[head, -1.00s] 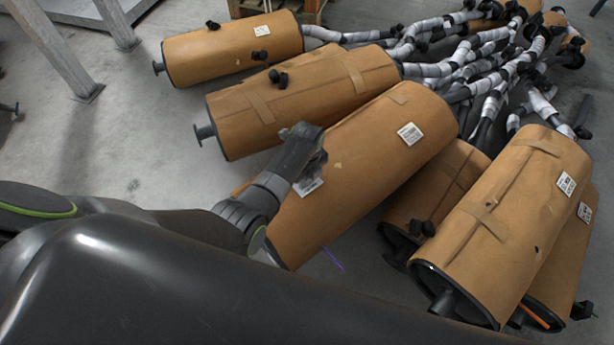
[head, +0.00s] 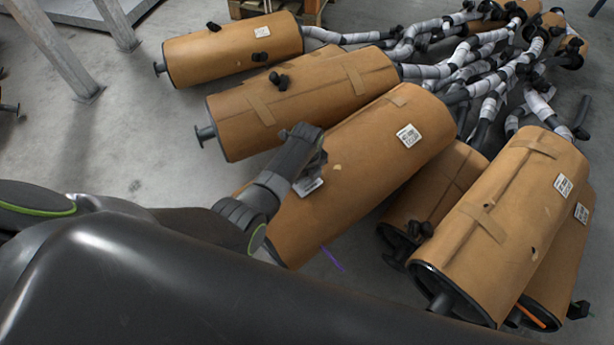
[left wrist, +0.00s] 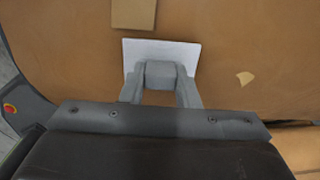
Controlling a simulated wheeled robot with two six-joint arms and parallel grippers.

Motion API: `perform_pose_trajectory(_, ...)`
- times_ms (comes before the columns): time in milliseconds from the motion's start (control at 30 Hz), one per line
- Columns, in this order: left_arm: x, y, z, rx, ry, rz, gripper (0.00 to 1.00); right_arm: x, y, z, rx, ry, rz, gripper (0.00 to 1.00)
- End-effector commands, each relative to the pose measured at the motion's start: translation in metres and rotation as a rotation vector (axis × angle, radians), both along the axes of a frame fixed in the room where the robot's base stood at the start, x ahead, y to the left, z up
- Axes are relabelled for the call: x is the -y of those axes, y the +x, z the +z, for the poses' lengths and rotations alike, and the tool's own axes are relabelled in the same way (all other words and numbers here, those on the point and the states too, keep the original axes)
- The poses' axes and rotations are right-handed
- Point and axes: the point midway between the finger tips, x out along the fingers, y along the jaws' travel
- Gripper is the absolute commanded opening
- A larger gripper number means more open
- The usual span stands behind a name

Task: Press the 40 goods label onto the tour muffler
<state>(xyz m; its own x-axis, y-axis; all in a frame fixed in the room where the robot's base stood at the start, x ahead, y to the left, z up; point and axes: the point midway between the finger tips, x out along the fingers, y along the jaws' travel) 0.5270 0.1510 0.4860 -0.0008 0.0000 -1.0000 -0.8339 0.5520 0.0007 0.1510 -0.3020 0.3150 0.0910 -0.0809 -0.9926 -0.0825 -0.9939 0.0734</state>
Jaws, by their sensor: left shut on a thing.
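The label (head: 309,187) is a small white sheet with print, partly hidden behind my left gripper in the head view. My left gripper (head: 313,168) is shut on it at the near middle muffler (head: 358,160), which is wrapped in brown cardboard. In the left wrist view the label (left wrist: 185,53) shows its blank white side, with the gripper fingers (left wrist: 160,75) over its lower middle. It lies against or very close to the brown surface (left wrist: 230,45); I cannot tell whether it touches. My right gripper is not in view.
The near middle muffler carries another white label (head: 409,135). Brown mufflers lie on both sides, one at the right (head: 500,225) and one behind (head: 305,100). Wrapped pipes (head: 490,65) crowd the back right. Bare grey floor (head: 130,130) is free at the left.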

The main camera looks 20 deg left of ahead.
Motion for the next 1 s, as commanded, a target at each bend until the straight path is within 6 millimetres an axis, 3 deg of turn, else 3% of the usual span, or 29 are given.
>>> perform_pose_trajectory(1000, 0.0, 0.0, -0.011, 0.001, 0.0, 0.0, 0.07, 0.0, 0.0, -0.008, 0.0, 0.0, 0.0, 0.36)
